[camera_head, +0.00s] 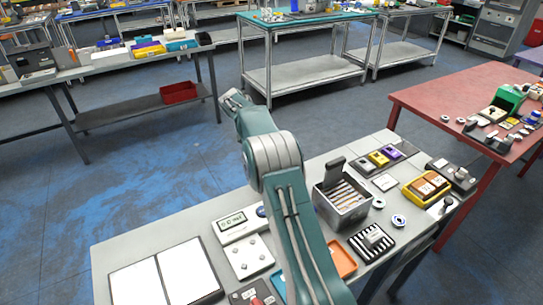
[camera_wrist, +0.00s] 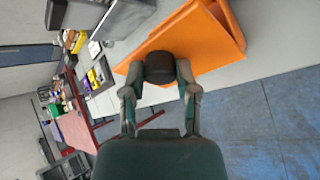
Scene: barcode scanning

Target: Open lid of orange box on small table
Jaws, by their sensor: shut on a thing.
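An orange box (camera_wrist: 205,52) fills the upper middle of the wrist view, with flat orange faces close to my gripper. A short black knob (camera_wrist: 160,68) stands out from the orange surface. My gripper (camera_wrist: 158,82) has one finger on each side of the knob and is shut on it. In the head view the orange box (camera_head: 341,258) shows only in part at the front of the small table (camera_head: 205,222), because my arm covers its middle. I cannot tell from these views how far the lid is raised.
A metal bin (camera_head: 342,211) stands right of my arm, near a striped black-and-white pad (camera_head: 371,243). A display device (camera_head: 238,226) and white pages (camera_head: 165,278) lie on the left. A red table (camera_head: 430,100) stands at the right. Blue-grey floor (camera_head: 150,160) is open beyond the small table.

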